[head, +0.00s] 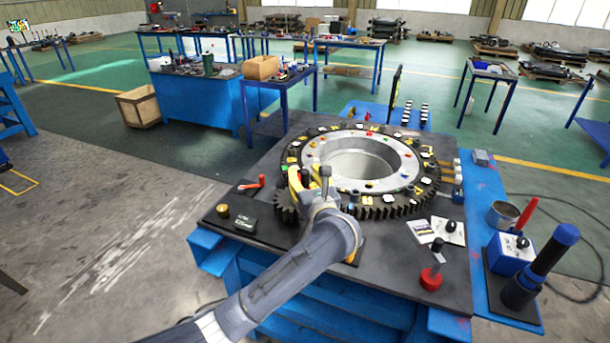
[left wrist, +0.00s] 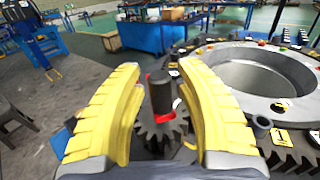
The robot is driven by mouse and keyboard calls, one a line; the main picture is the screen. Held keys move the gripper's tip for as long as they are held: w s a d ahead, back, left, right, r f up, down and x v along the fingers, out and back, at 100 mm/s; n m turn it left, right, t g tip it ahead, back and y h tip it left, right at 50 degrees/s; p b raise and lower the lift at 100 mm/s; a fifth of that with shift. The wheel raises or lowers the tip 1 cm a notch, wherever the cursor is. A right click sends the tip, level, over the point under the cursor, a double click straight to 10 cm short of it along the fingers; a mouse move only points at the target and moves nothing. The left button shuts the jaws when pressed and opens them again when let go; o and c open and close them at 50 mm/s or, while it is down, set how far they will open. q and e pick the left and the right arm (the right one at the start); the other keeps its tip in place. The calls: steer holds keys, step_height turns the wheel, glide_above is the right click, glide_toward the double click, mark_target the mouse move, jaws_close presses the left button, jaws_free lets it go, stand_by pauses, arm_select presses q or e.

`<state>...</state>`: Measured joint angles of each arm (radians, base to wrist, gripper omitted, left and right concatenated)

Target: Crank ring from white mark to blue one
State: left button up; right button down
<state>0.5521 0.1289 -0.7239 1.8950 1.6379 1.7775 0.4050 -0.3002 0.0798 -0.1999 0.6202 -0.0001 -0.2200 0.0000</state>
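The large dark toothed ring (head: 400,203) lies flat on the stand's dark top, around a pale metal hub (head: 405,170) with coloured dots. Small white, yellow and other marks sit on the ring; I cannot tell the blue one for certain. My left gripper (head: 300,178) is at the ring's near-left edge. In the left wrist view its two yellow fingers (left wrist: 160,105) stand apart, one each side of a dark upright crank handle (left wrist: 161,93) with a red part, above a small pinion gear (left wrist: 162,130). No clear grip on the handle shows. My right gripper is out of view.
A red lever (head: 251,183) stands left of the gripper. A black-knobbed red piece (head: 431,276) stands at the front right. A blue-capped dark cylinder (head: 541,266) and a grey cup (head: 502,214) stand at the right. A dark upright panel (head: 395,87) rises behind the ring.

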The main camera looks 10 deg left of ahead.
arm_select(q)
jaws_close()
steer(key=shift+w+d+n+g+y, duration=0.15)
steer(key=shift+d+n+g+y, duration=0.15)
steer(key=shift+y, duration=0.1)
stand_by(0.4)
